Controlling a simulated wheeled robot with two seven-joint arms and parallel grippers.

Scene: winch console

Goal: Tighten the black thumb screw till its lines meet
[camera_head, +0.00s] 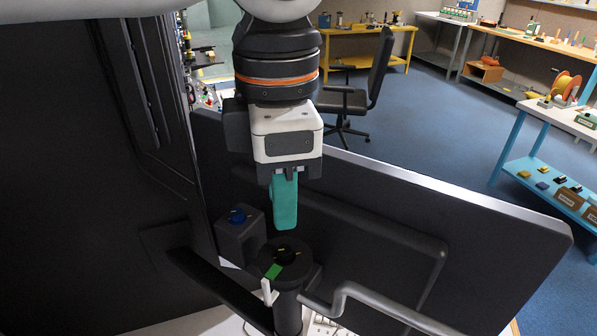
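The black thumb screw (287,257) sits on top of a dark upright post (288,312) at the lower middle of the head view. I cannot tell whether the lines meet. My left gripper (285,226) points down from above, its teal fingertips just over the screw and apparently apart from it. The fingers overlap in this view, so their opening is hidden. No held object shows. My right gripper is out of the picture.
A grey bent bar (380,303) runs out to the right. A small white lever (268,292) is in front. A dark panel (480,230) rises behind, and a large black surface fills the left.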

